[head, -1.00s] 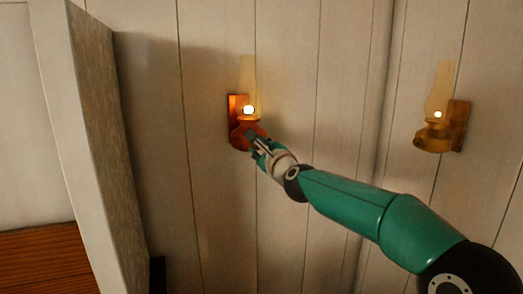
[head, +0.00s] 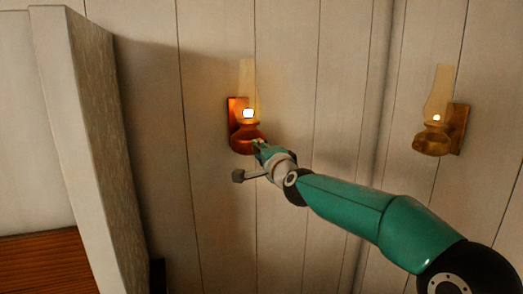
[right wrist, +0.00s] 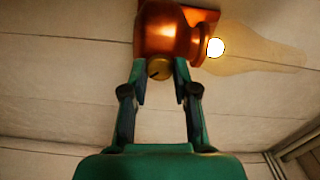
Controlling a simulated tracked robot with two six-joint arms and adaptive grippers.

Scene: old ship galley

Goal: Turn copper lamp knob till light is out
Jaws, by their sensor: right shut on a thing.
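The copper lamp (head: 244,138) hangs on the plank wall at the middle of the head view, with a clear glass chimney (head: 248,82) and a bright flame (head: 249,113). Its copper body (right wrist: 166,33) fills the top of the right wrist view, with the glowing light (right wrist: 215,47) beside it. A small brass knob (right wrist: 159,69) sticks out from the body. My right gripper (right wrist: 160,75) is shut on the knob, one finger on each side. In the head view my right gripper (head: 259,149) is at the lamp's lower right and hides the knob. My left gripper is out of view.
A second lamp (head: 432,141), brass and also lit, hangs on the wall to the right, past the corner. A pale upright panel (head: 85,130) stands at the left. The wall below the copper lamp is bare.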

